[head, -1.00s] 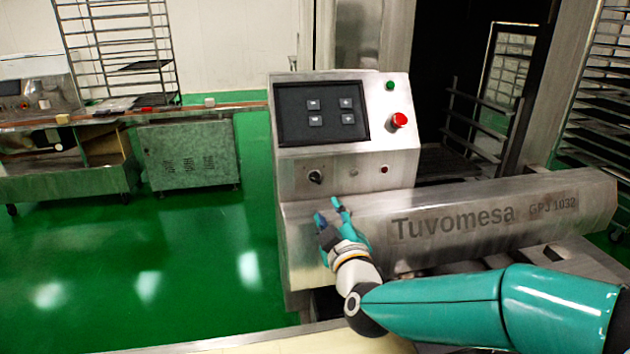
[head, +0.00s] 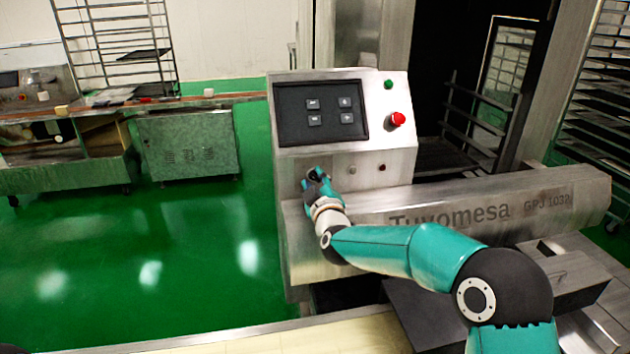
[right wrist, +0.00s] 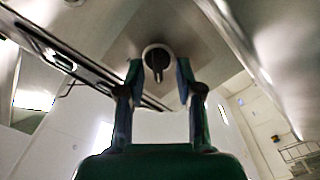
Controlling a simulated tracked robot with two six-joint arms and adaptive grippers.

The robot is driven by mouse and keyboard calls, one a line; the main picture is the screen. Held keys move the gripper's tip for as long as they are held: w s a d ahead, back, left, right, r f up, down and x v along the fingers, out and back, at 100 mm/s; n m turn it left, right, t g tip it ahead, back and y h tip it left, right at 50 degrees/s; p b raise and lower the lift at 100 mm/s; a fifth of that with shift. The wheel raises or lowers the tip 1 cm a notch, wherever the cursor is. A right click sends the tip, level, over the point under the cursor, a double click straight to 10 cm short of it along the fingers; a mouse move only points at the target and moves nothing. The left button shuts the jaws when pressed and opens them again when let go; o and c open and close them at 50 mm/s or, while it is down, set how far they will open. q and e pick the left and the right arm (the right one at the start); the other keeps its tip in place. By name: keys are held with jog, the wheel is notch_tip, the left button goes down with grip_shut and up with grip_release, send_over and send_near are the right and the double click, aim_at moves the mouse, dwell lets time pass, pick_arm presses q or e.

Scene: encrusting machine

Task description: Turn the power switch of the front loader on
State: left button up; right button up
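The front loader (head: 345,230) is a steel machine with a sloped control panel and the lettering "Tuvomesa GPJ 1032". Its power switch, a dark rotary knob (right wrist: 157,60), shows in the right wrist view between my fingertips. Its pointer bar looks roughly upright there. In the head view the switch is mostly hidden behind my right gripper (head: 315,178), at the lower left of the panel. My right gripper is open, with one finger on each side of the knob and a small gap showing on both sides. My left gripper is not in view.
A dark screen (head: 320,112) with several buttons sits above the switch. A red button (head: 397,120) and a green button (head: 388,84) are at its right. Small indicators (head: 382,167) lie right of my gripper. The green floor (head: 190,270) at left is clear.

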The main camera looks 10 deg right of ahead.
grip_shut()
